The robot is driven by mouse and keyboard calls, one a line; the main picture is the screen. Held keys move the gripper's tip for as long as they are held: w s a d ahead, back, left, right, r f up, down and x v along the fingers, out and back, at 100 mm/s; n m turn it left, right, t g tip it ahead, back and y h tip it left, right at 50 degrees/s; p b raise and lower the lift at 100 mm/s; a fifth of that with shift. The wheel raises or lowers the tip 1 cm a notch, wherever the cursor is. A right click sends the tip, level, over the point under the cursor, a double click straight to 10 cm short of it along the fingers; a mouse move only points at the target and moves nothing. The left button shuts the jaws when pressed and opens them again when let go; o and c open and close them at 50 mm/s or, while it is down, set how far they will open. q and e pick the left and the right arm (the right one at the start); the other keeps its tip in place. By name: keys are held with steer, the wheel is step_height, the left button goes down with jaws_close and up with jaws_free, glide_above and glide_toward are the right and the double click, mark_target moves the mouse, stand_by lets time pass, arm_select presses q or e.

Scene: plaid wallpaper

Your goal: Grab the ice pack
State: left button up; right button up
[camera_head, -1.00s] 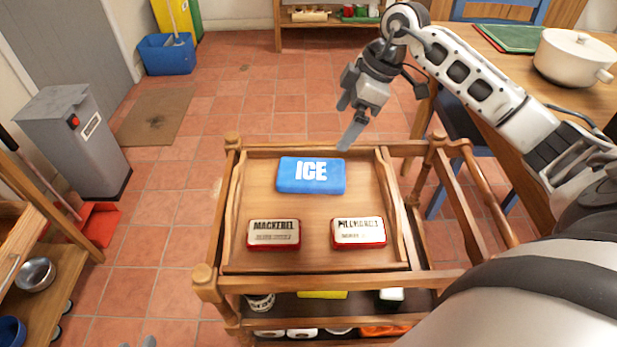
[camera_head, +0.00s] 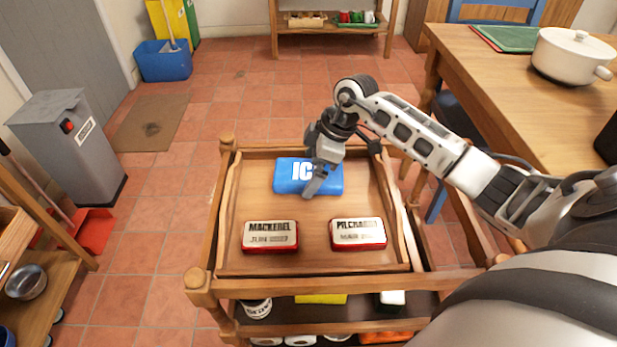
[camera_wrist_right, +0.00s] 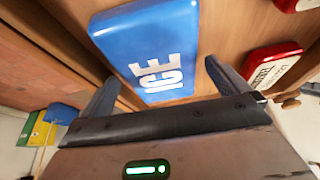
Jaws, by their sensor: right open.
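The ice pack (camera_head: 290,175) is a blue block with white ICE lettering. It lies flat at the back of the wooden tray top of the trolley. My right gripper (camera_head: 312,188) is over the front right part of the pack and hides some of its lettering. In the right wrist view the ice pack (camera_wrist_right: 150,45) lies ahead of the two spread fingers of the right gripper (camera_wrist_right: 162,90), with nothing held between them. I cannot tell whether a finger touches the pack. My left gripper is not in view.
Two red and cream tins, mackerel (camera_head: 270,237) and pilchards (camera_head: 358,234), stand at the tray's front. The tray's raised wooden rim (camera_head: 232,205) surrounds them. A table with a white pot (camera_head: 573,58) is at right.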

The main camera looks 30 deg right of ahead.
steer(key=shift+a+f, duration=0.1)
steer(key=shift+f, duration=0.1)
steer(key=shift+c, duration=0.3)
steer(key=c, duration=1)
steer(key=shift+w+r, duration=0.1)
steer(key=shift+c, duration=0.2)
steer(key=shift+r, duration=0.15)
